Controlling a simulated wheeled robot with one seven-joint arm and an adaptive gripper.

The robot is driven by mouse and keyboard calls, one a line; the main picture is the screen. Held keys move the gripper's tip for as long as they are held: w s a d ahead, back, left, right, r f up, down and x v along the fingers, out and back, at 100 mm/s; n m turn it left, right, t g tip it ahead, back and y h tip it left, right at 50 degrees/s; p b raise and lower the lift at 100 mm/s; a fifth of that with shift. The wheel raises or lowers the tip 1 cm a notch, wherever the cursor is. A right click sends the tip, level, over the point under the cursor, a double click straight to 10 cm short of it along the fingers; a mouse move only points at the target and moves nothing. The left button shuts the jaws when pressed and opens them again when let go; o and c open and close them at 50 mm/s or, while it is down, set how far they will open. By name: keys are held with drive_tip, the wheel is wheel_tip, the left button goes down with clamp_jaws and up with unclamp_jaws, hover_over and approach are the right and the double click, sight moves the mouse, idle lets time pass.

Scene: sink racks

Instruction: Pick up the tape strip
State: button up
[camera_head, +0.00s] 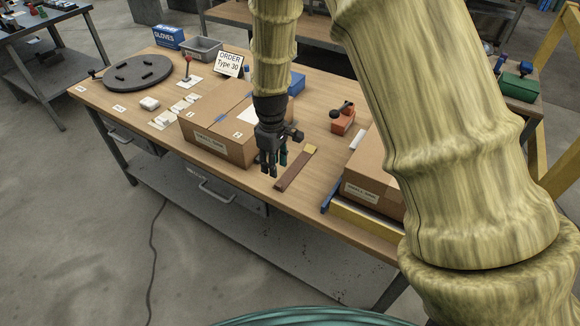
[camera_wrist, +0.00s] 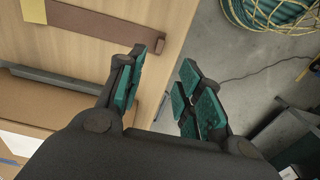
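The tape strip (camera_head: 294,170) appears to be the flat brown strip with a yellow end, lying on the wooden table between two cardboard boxes. In the wrist view the strip (camera_wrist: 105,23) runs along the top left, with the yellow piece at its far left. My gripper (camera_head: 272,168) points down just left of the strip, beside the left box. In the wrist view my gripper (camera_wrist: 165,85) has its green-padded fingers apart with nothing between them. The gap lies over the table's edge and the floor, below and right of the strip's brown end. The gripper is clear of the strip.
A cardboard box (camera_head: 226,122) stands close at the gripper's left, and another box (camera_head: 376,178) right of the strip. An orange block with a black knob (camera_head: 342,122) and a blue bin (camera_head: 296,84) stand behind. The table's front edge is near the strip's brown end.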

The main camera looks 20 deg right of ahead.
sight(278, 185)
drive_tip(key=f, duration=0.3)
drive_tip(key=shift+d+f+p, duration=0.3)
drive_tip(key=shift+s+f+p, duration=0.2)
drive_tip(key=shift+f+p, duration=0.2)
drive_tip(key=shift+f, duration=0.35)
drive_tip(key=shift+d+f+p, duration=0.15)
drive_tip(key=shift+f+p, duration=0.5)
drive_tip(key=shift+f, duration=1.35)
drive_tip(key=shift+c, duration=0.4)
clamp_jaws()
